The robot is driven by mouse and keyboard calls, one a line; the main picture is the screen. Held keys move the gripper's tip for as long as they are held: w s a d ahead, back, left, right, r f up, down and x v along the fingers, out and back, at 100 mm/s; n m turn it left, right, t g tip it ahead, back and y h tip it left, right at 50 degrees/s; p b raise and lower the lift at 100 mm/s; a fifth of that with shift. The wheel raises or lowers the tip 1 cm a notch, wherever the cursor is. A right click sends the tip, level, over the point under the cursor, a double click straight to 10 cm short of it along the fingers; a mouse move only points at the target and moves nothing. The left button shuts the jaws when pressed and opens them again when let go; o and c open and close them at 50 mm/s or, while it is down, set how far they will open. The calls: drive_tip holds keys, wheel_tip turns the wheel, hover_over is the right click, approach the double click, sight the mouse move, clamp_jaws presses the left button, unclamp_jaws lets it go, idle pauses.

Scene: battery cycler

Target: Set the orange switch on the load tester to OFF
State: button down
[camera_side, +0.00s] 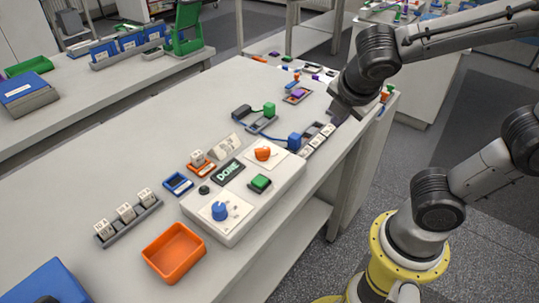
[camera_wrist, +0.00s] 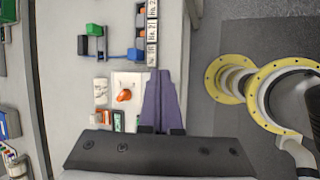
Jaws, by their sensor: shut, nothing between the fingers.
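The load tester (camera_side: 245,205) is a white box on the bench, with a dark display (camera_side: 229,172) that reads DONE. Its orange switch (camera_side: 263,153) is a rotary knob on a white plate at the far right of the box. The switch also shows in the wrist view (camera_wrist: 124,95), left of my fingers. Its markings are too small to read, so I cannot tell its setting. My gripper (camera_side: 339,118) is up and to the right of the tester in the side view, apart from the switch. Its purple fingers (camera_wrist: 161,77) are shut together and empty.
A green button (camera_side: 260,183) and a blue knob (camera_side: 219,211) share the tester's top. A blue block (camera_side: 294,141) on a cable and a row of white labelled blocks (camera_side: 314,143) stand between tester and gripper. An orange tray (camera_side: 173,254) sits at the front.

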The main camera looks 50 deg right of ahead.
sight(267, 157)
drive_tip(key=w+a+f+n+t, duration=0.1)
drive_tip(key=w+a+f+n, duration=0.1)
drive_tip(key=a+n, duration=0.4)
drive_tip(key=w+a+f+n+t, duration=0.1)
drive_tip(key=w+a+f+n, duration=0.1)
drive_tip(key=a+n, duration=0.3)
drive_tip(key=a+f, duration=0.1)
drive_tip(key=a, duration=0.2)
drive_tip(key=shift+f+n+t+h, duration=0.2)
drive_tip(key=shift+n+t+h, duration=0.2)
drive_tip(key=shift+d, duration=0.1)
drive_tip(key=x, duration=1)
drive_tip(key=shift+w+d+f, duration=0.1)
drive_tip(key=shift+d+f, duration=0.05)
drive_tip(key=shift+w+d, duration=0.6)
drive_tip(key=shift+w, duration=0.25)
drive_tip(key=shift+w+d, duration=0.5)
drive_tip(key=shift+w, duration=0.1)
